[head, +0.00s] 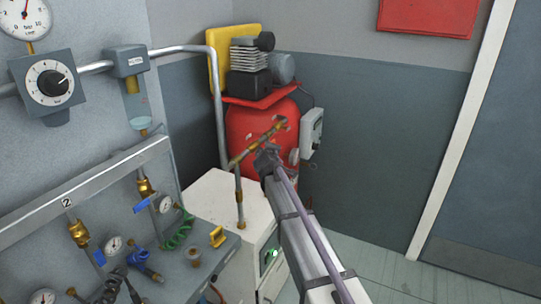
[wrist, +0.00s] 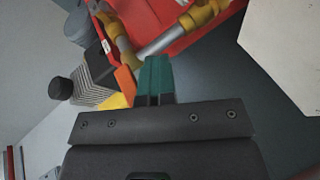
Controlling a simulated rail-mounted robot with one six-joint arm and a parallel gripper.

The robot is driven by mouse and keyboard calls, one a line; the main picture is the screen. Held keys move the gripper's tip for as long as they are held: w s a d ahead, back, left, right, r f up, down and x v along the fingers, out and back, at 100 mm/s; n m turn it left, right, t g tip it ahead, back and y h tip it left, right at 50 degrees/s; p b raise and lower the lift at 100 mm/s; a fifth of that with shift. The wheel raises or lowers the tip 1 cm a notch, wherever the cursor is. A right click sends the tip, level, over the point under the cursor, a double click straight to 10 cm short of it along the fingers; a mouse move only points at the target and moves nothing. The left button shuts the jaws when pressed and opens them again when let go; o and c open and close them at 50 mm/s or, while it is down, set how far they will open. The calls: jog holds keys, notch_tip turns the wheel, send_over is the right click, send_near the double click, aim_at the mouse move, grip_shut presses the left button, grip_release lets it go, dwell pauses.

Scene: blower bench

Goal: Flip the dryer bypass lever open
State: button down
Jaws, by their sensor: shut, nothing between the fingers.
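The white dryer cabinet (head: 225,200) stands below the red tank, with brass-jointed pipework (head: 245,155) rising from its top and running to the tank. My gripper (head: 266,158) is at the right side of this pipework, in front of the tank. In the wrist view my gripper (wrist: 156,62) shows its teal fingers together and empty. An orange piece (wrist: 125,83), possibly the bypass lever, appears just left of the fingers, near a brass fitting (wrist: 118,40). I cannot tell whether the fingers touch it. In the head view no lever is clearly visible; my gripper may hide it.
The red tank (head: 245,130) carries a compressor (head: 250,65) and a yellow guard (head: 214,60). A grey box (head: 312,130) is on its right. A bench panel (head: 90,195) with gauges and valves fills the left. The floor (head: 385,270) at right is clear.

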jog(key=s+f+b, duration=0.8)
jog(key=shift+s+a+f, duration=0.3)
jog(key=shift+a+f, duration=0.1)
jog(key=shift+a, duration=0.05)
jog(key=s+d+f+m+g+y, duration=0.1)
jog(key=s+d+f+m+g, duration=0.3)
jog(key=s, duration=0.8)
jog(key=s+d+f+m+g+y, duration=0.15)
jog(key=s+f+m+g, duration=0.3)
jog(key=s, duration=0.75)
jog(key=s+d+f+m+g, duration=0.35)
jog(key=s+g, duration=0.25)
jog(key=s, duration=0.6)
notch_tip(320, 180, up, 17)
jog(key=w+d+p, duration=0.1)
jog(key=p, duration=1.4)
jog(key=shift+f+p, duration=0.2)
jog(key=shift+p, duration=0.1)
jog(key=shift+d+t, duration=0.1)
jog(key=shift+t, duration=0.15)
